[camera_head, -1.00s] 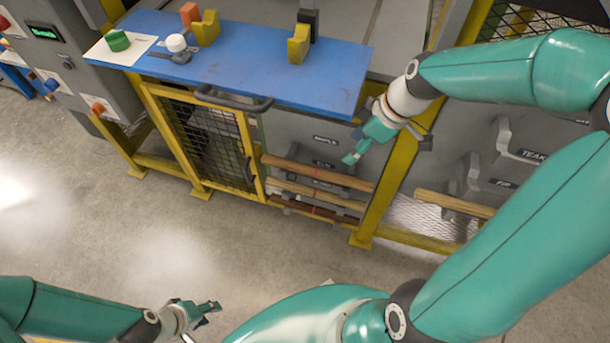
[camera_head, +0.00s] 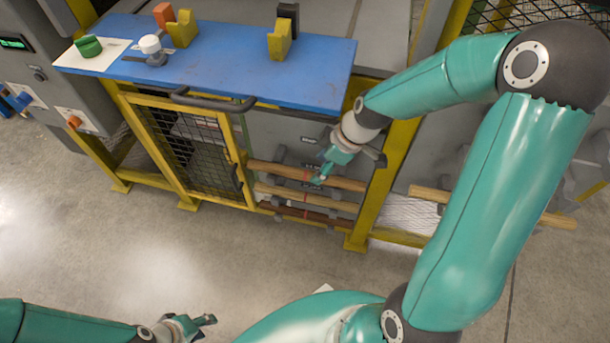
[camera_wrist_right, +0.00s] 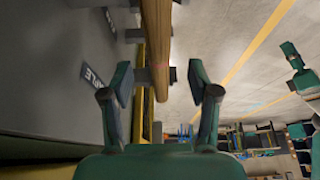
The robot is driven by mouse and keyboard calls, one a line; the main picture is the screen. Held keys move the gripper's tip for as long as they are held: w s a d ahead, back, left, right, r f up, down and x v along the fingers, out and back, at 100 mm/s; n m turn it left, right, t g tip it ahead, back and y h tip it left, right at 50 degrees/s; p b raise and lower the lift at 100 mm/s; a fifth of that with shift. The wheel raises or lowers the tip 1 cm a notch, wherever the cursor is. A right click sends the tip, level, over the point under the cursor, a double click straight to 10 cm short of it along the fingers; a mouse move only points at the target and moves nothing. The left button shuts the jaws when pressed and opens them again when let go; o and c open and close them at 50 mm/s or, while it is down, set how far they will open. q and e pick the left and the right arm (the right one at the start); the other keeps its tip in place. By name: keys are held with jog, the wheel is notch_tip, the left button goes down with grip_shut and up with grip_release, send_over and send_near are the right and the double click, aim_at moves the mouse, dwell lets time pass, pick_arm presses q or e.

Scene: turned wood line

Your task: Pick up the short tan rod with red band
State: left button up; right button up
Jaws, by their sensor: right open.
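Several rods lie across the rack under the blue table. The upper tan-brown rod (camera_head: 340,182) shows a small red mark near its middle. A paler tan rod (camera_head: 285,191) lies below it, and a dark red-brown rod (camera_head: 330,219) with a reddish mark lies lowest. My right gripper (camera_head: 318,180) is at the upper rod and overlaps its middle. In the right wrist view a tan rod (camera_wrist_right: 156,40) runs between the spread fingers of my right gripper (camera_wrist_right: 159,76), with clearance on both sides. My left gripper (camera_head: 207,321) is low in the picture, away from the rack.
The blue table (camera_head: 230,70) and its dark handle (camera_head: 212,103) overhang the rack. A yellow post (camera_head: 385,185) stands right of the rods. A mesh door (camera_head: 185,150) is left of them. Another tan rod (camera_head: 430,193) lies further right. The floor in front is clear.

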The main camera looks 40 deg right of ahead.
aim_at(306, 175)
jog(key=x, duration=0.4)
jog(key=shift+w+f+b, duration=0.1)
jog(key=shift+f+b, duration=0.2)
jog(key=shift+f, duration=0.1)
grip_shut()
